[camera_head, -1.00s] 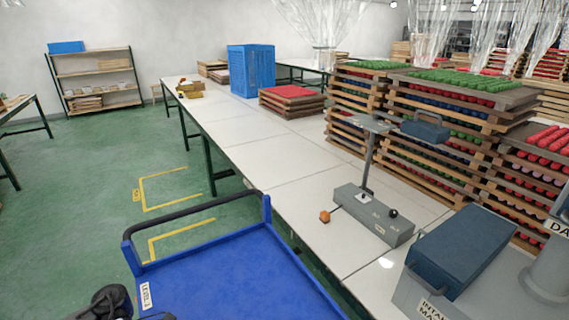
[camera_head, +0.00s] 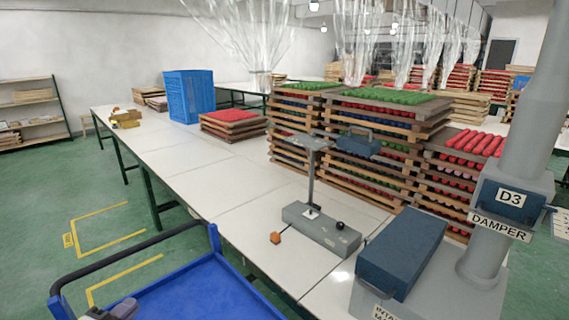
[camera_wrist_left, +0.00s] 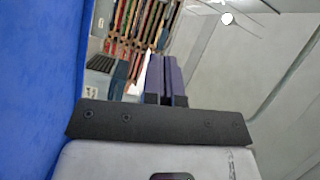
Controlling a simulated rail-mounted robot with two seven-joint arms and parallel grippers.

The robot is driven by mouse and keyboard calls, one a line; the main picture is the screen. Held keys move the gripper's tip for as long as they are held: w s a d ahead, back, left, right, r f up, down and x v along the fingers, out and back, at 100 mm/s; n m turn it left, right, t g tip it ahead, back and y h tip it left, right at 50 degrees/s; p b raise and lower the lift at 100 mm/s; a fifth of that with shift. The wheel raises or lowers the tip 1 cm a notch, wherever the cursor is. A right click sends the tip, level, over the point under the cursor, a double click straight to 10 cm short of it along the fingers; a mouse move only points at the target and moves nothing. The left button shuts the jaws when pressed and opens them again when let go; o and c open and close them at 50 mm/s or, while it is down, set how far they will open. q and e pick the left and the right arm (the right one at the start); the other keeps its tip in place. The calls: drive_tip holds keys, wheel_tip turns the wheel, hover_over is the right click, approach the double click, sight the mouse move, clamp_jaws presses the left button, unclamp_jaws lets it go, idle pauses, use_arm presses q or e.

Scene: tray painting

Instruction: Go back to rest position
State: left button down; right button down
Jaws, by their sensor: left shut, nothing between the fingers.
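My left gripper (camera_head: 122,310) shows at the bottom left of the head view, cut off by the frame edge, over the near left part of the blue cart. In the left wrist view its two purple-grey fingers (camera_wrist_left: 163,78) lie together, with nothing held between them. My right gripper is in neither view now.
The blue cart (camera_head: 205,292) with a dark handle stands close in front. Stacked trays (camera_head: 365,150) stand behind. Green floor at left is clear.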

use_arm(q)
drive_tip(key=s+d+r+n+g+y+p, duration=0.1)
drive_tip(key=s+n+g+y+p, duration=0.6)
drive_tip(key=s+n+y+p, duration=0.4)
drive_tip(key=s+d+r+n+g+h+p, duration=0.2)
drive_tip(key=s+d+r+p, duration=0.5)
drive_tip(key=s+p, duration=0.4)
drive_tip(key=s+d+r+n+g+h+p, duration=0.3)
drive_tip(key=s+d+r+p, duration=0.4)
drive_tip(key=p, duration=1.4)
drive_tip(key=s+r+g+h, duration=0.1)
drive_tip(key=s+r, duration=0.2)
drive_tip(key=s, duration=0.1)
drive_tip(key=shift+d+n+g+h, duration=0.3)
drive_tip(key=shift+g, duration=0.1)
